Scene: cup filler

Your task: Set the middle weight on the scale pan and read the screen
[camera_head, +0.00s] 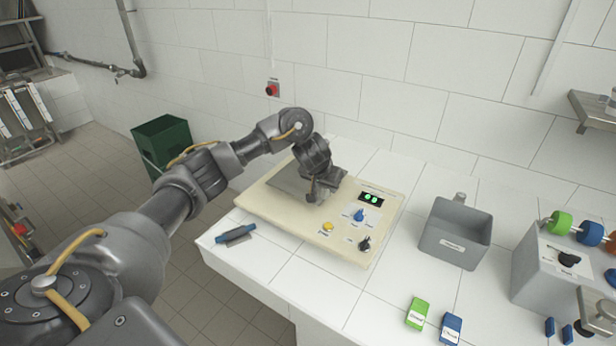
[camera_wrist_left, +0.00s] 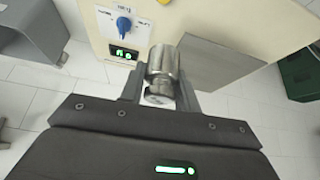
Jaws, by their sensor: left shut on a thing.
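My left gripper (camera_head: 322,196) is shut on a shiny metal cylinder weight (camera_wrist_left: 163,72), which shows clearly between the fingers in the left wrist view. In the head view the weight is mostly hidden by the gripper. The scale is a cream panel (camera_head: 275,212) with a square grey pan (camera_head: 288,180), also seen in the left wrist view (camera_wrist_left: 215,68). The gripper is over the pan's right part; I cannot tell whether the weight touches it. The screen (camera_head: 370,198) shows green digits, too small to read surely. My right gripper is not in view.
The panel carries a blue knob (camera_head: 360,215), a black knob (camera_head: 364,244) and a yellow button (camera_head: 327,226). A grey bin (camera_head: 455,240) stands to the right. Green (camera_head: 417,313) and blue (camera_head: 450,328) blocks lie in front. A grey box (camera_head: 550,275) is at far right.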

